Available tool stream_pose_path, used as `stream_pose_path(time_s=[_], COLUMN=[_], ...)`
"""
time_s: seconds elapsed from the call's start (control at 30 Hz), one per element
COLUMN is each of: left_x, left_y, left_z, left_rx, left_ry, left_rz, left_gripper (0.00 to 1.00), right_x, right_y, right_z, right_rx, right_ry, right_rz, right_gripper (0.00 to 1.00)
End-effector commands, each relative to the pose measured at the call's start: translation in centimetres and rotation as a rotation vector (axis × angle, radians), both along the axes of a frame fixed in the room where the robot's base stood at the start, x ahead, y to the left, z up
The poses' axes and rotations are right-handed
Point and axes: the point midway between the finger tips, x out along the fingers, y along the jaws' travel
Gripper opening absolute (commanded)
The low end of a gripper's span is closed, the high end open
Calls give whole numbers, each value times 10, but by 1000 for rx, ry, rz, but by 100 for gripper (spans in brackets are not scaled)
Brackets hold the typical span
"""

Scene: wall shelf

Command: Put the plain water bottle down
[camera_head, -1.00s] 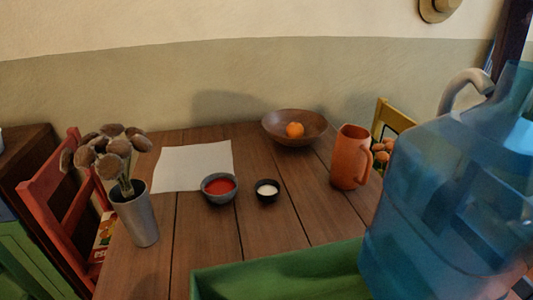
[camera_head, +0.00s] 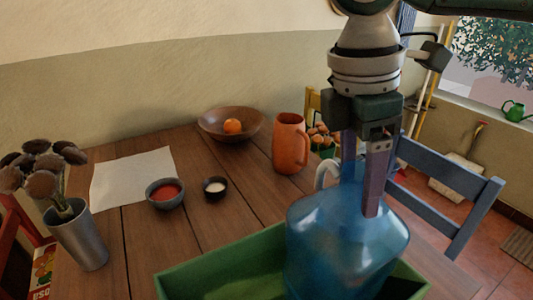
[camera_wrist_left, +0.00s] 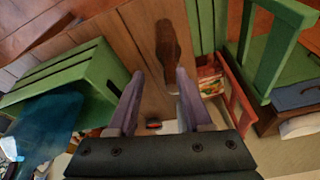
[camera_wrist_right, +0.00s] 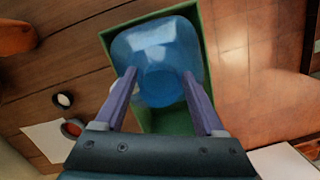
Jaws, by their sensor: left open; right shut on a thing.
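The right wrist view shows the bottle (camera_wrist_right: 160,50) within the crate's outline (camera_wrist_right: 206,30). My right gripper (camera_head: 360,196) points down at the bottle's top and is shut on it. My left gripper (camera_wrist_left: 158,85) is open and empty in its wrist view, and outside the head view.
The wooden table holds a metal vase of dried flowers (camera_head: 78,238), white paper (camera_head: 125,178), a red-filled bowl (camera_head: 165,194), a small black bowl (camera_head: 214,188), a wooden bowl (camera_head: 215,123) with an orange, and an orange pitcher (camera_head: 290,145). A blue chair (camera_head: 450,205) stands right.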

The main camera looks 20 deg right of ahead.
Motion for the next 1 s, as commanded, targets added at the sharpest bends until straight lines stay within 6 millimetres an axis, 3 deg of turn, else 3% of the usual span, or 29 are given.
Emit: stream_pose_path(time_s=[0.27, 0.67, 0.7, 0.9, 1.0], left_x=[0, 0, 0, 0, 0], left_y=[2, 3, 3, 3, 2], left_z=[-3, -3, -3, -3, -3], left_rx=[8, 10, 10, 10, 9], left_ry=[-1, -1, -1, -1, -1], left_rz=[-5, -6, -6, -6, -5], left_gripper=[50, 50, 50, 50, 50], right_x=[-1, 0, 0, 0, 0], right_y=[0, 0, 0, 0, 0], right_z=[-40, -45, -45, -45, -44], right_rx=[-2, 0, 0, 0, 0], right_ry=[2, 0, 0, 0, 0], right_rz=[1, 1, 1, 1, 1], right_gripper=[0, 0, 75, 97, 100])
